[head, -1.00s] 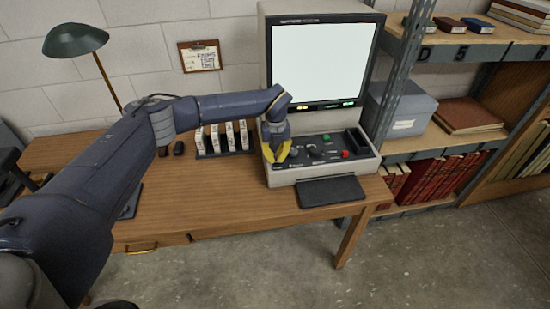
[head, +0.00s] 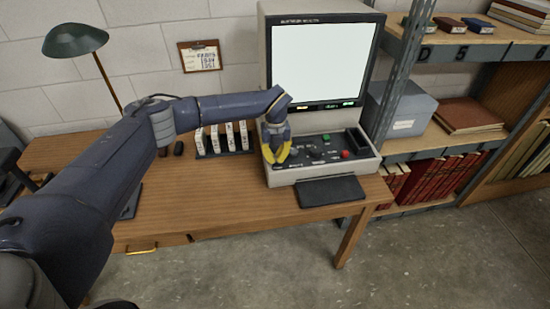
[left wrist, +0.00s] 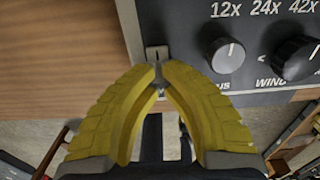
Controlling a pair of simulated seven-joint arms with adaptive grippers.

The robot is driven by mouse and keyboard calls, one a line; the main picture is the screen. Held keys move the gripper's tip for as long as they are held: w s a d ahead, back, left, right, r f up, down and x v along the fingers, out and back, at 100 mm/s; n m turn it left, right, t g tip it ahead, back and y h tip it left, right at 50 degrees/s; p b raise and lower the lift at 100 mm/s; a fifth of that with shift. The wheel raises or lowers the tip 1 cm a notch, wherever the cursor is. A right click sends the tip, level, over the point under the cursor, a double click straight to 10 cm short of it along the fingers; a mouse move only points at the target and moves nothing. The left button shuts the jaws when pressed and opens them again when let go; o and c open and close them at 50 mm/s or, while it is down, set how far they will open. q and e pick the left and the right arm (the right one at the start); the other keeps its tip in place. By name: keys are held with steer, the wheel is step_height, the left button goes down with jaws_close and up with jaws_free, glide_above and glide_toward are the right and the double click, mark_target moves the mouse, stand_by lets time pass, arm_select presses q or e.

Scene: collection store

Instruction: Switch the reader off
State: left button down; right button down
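The reader (head: 268,100) stands on the desk, its large screen (head: 318,62) bright white and small lights glowing under it. Its control panel has a green button (head: 326,137), a red button (head: 345,155) and dark knobs. My left gripper (head: 275,163) is at the panel's front left corner, pointing down. In the left wrist view its yellow fingertips (left wrist: 160,72) are nearly together, right at a small metal toggle switch (left wrist: 158,52) near the panel's edge. The fingers partly hide the switch; whether they touch it I cannot tell. My right gripper is out of view.
A dark pad (head: 331,191) lies in front of the reader. A rack of white boxes (head: 222,139) stands to its left, and shelves with books and a grey box (head: 405,110) to its right.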

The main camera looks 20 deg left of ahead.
arm_select(q)
steer(key=shift+r, duration=3.2)
